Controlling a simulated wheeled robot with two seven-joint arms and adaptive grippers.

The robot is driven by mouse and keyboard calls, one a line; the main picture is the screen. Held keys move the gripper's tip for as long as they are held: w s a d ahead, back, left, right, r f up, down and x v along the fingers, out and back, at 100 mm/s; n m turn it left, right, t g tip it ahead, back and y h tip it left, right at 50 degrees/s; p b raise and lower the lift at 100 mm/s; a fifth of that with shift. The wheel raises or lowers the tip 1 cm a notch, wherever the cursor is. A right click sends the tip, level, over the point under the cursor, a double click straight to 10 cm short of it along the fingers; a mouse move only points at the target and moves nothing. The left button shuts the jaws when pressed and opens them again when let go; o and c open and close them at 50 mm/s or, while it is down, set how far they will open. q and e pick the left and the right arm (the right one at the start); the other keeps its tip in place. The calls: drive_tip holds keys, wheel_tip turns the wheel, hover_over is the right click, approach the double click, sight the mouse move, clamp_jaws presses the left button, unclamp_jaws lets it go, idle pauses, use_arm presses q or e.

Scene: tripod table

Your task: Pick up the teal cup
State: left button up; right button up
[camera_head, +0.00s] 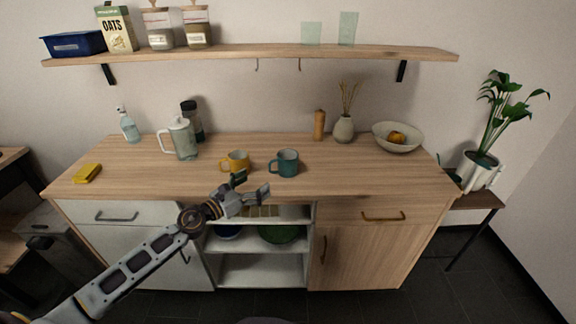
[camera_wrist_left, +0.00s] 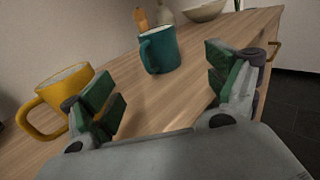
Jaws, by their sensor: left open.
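The teal cup (camera_head: 287,163) stands upright on the wooden counter, its handle toward the left. In the left wrist view the teal cup (camera_wrist_left: 162,50) is ahead of the fingers, beyond the gap between them. My left gripper (camera_head: 252,186) is open and empty at the counter's front edge, in front of and to the left of the teal cup, apart from it. In the left wrist view its green-padded fingers (camera_wrist_left: 165,85) are spread wide. My right gripper does not show.
A yellow mug (camera_head: 236,162) stands left of the teal cup, close to my left gripper. The counter (camera_head: 345,180) is clear to the right of the cup. A glass pitcher (camera_head: 182,140), a vase (camera_head: 343,129) and a bowl (camera_head: 398,137) stand farther back. A shelf (camera_head: 260,53) hangs above.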

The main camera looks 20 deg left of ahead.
sight(281, 165)
use_arm(q)
drive_tip(key=shift+w, duration=0.1)
drive_tip(key=shift+p+x, duration=0.65)
drive_tip(key=shift+x, duration=1.1)
drive_tip(key=shift+p+x, duration=0.3)
drive_tip(key=shift+x, duration=2.2)
drive_tip(key=shift+d, duration=0.1)
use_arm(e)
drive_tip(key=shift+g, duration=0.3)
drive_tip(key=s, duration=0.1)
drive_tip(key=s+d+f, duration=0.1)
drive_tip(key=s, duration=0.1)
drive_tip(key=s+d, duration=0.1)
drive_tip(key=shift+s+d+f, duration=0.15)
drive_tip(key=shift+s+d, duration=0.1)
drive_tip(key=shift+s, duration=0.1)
use_arm(q)
drive_tip(key=shift+w+r+p, duration=0.1)
drive_tip(key=shift+p, duration=0.2)
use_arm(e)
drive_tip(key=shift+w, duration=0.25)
